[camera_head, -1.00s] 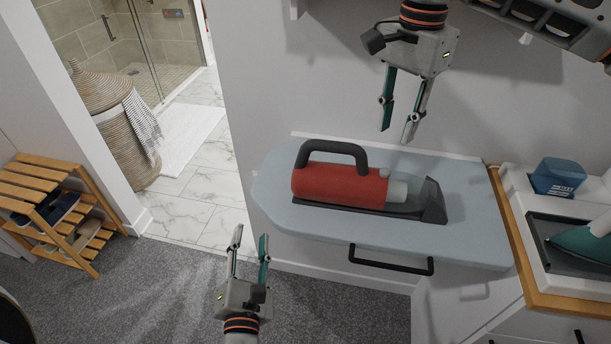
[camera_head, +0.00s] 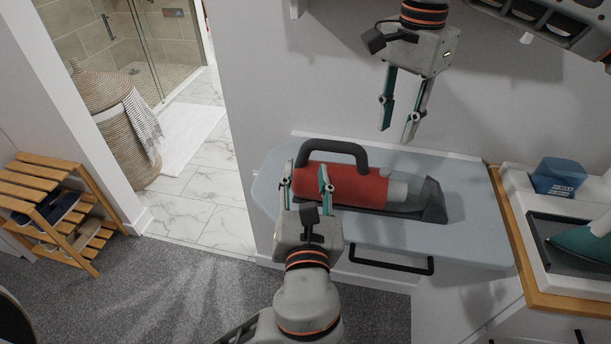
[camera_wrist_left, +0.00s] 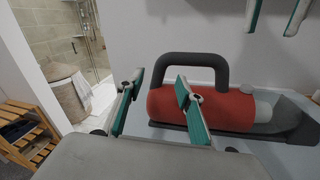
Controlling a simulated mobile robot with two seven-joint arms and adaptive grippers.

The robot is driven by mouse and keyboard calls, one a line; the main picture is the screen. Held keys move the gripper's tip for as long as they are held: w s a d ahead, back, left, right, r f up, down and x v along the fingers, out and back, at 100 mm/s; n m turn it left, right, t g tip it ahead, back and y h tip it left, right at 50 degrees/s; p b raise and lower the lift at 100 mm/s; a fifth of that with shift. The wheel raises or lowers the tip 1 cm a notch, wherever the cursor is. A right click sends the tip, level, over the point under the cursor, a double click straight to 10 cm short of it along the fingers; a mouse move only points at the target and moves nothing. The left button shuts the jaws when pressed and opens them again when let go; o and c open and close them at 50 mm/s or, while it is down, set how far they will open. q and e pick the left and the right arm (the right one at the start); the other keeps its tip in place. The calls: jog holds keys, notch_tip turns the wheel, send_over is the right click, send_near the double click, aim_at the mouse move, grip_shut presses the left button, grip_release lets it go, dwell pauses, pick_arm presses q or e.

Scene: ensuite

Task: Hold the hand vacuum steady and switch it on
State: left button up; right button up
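The red hand vacuum (camera_head: 357,187) lies on its side-long base on the light blue ironing board (camera_head: 460,235), its dark handle loop (camera_head: 335,147) upward and its grey nozzle to the right. My left gripper (camera_head: 306,180) is open at the vacuum's left end, and its right finger overlaps the red body in the head view. In the left wrist view the vacuum (camera_wrist_left: 230,108) is just beyond the fingers (camera_wrist_left: 160,90); I cannot tell whether they touch it. My right gripper (camera_head: 400,120) is open and empty, pointing down above and behind the vacuum.
A black bar handle (camera_head: 391,259) is below the board's front edge. To the right, a counter (camera_head: 532,290) holds a blue cup (camera_head: 558,177) and a teal iron (camera_head: 583,246). A wooden shoe rack (camera_head: 60,215) and wicker basket (camera_head: 122,130) stand left. The air above the board's right end is clear.

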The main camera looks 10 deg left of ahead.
aim_at(305, 153)
pick_arm(q)
jog(key=shift+x, duration=3.75)
grip_shut()
pick_arm(e)
grip_shut()
pick_arm(q)
jog(key=shift+r, duration=0.1)
pick_arm(e)
jog(key=shift+f, duration=0.1)
